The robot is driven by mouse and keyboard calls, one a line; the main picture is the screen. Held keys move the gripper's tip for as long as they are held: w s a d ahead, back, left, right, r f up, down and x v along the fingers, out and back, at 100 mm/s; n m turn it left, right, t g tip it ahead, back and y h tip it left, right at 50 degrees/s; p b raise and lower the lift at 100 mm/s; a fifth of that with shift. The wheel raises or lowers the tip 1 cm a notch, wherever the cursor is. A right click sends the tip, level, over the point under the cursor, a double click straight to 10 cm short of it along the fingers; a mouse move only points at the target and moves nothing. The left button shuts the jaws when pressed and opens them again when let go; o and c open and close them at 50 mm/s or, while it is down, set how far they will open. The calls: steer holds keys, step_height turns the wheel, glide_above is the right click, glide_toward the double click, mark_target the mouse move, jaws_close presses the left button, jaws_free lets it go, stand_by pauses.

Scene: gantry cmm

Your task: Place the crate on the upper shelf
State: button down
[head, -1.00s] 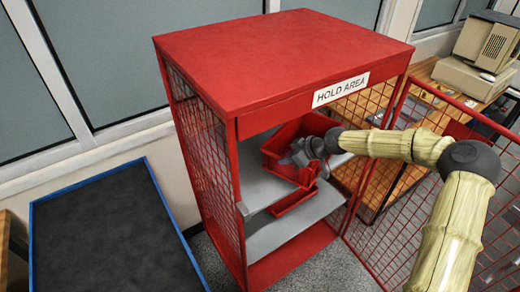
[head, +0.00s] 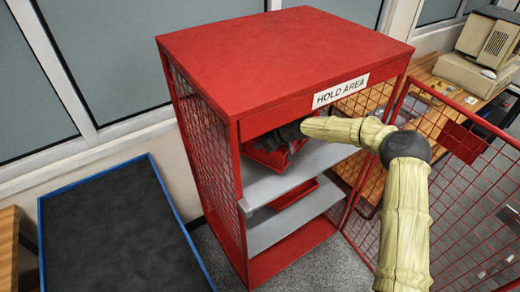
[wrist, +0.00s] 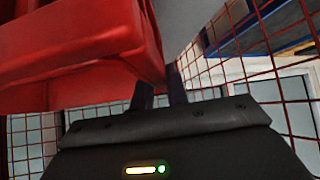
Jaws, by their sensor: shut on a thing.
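The red crate (head: 268,158) is inside the red cabinet, over the grey upper shelf (head: 310,165). My arm reaches in through the open front, and my gripper (head: 287,136) is partly hidden under the cabinet's top. In the wrist view, the crate (wrist: 75,60) fills the upper left, and the dark fingers of my gripper (wrist: 160,92) meet its lower right edge. My gripper is shut on the crate. I cannot tell whether the crate's bottom touches the shelf.
A second red crate (head: 298,194) sits on the lower grey shelf (head: 275,232). The cabinet has a HOLD AREA sign (head: 341,90) and mesh side walls (head: 203,130). Its mesh door (head: 455,190) stands open at the right. A blue-edged dark table (head: 120,230) is at the left.

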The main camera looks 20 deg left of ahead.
steer(key=f, duration=0.1)
steer(key=f+p, duration=0.1)
steer(key=f, duration=0.1)
steer(key=shift+w+a+f+p, duration=0.1)
steer(key=shift+a+f+p, duration=0.05)
steer(key=shift+a+p, duration=0.2)
steer(key=c, duration=1.8)
jaws_free()
steer(key=shift+f, duration=0.2)
steer(key=o, duration=0.4)
steer(key=shift+c, duration=0.2)
steer(key=shift+o, duration=0.3)
steer(key=shift+r, duration=0.1)
step_height(320, 180, up, 9)
steer(key=b, duration=0.3)
glide_above(280, 152)
steer(key=shift+f, duration=0.2)
